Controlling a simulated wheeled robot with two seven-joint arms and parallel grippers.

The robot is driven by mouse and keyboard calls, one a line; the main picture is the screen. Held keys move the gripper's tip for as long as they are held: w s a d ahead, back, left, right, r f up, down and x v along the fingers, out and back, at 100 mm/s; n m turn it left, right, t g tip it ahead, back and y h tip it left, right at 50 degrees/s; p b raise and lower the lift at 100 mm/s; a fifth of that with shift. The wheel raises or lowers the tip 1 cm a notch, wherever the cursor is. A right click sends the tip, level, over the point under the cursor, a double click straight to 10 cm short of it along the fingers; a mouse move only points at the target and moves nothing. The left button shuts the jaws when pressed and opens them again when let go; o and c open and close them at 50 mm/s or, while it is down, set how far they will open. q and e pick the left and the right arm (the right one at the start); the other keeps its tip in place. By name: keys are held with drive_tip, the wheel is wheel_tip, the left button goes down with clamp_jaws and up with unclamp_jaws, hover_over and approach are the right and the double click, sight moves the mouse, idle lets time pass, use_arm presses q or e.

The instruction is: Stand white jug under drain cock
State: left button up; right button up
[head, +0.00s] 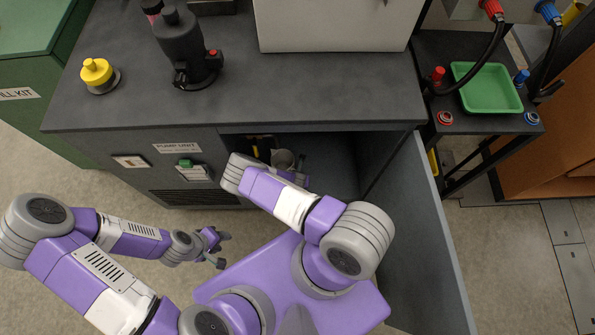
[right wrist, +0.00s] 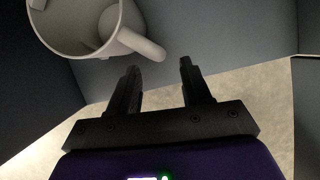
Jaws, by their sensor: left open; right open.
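The white jug (right wrist: 70,30) is at the upper left of the right wrist view, its round mouth showing and its handle (right wrist: 143,45) pointing towards my fingers. My left gripper (head: 218,247) is open and empty, in front of the cabinet. I cannot make out the drain cock for certain.
The cabinet under the dark bench (head: 330,95) is open; its door (head: 428,235) swings out beside my right arm. Yellow parts (head: 257,150) show inside it. A black pump-like device (head: 183,50) and a yellow-topped item (head: 97,72) stand on top. A green tray (head: 487,88) is at right.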

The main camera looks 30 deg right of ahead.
drive_tip(key=p+v, duration=0.1)
drive_tip(key=v, duration=0.4)
drive_tip(key=shift+s+r+p, duration=0.1)
drive_tip(key=shift+p, duration=0.2)
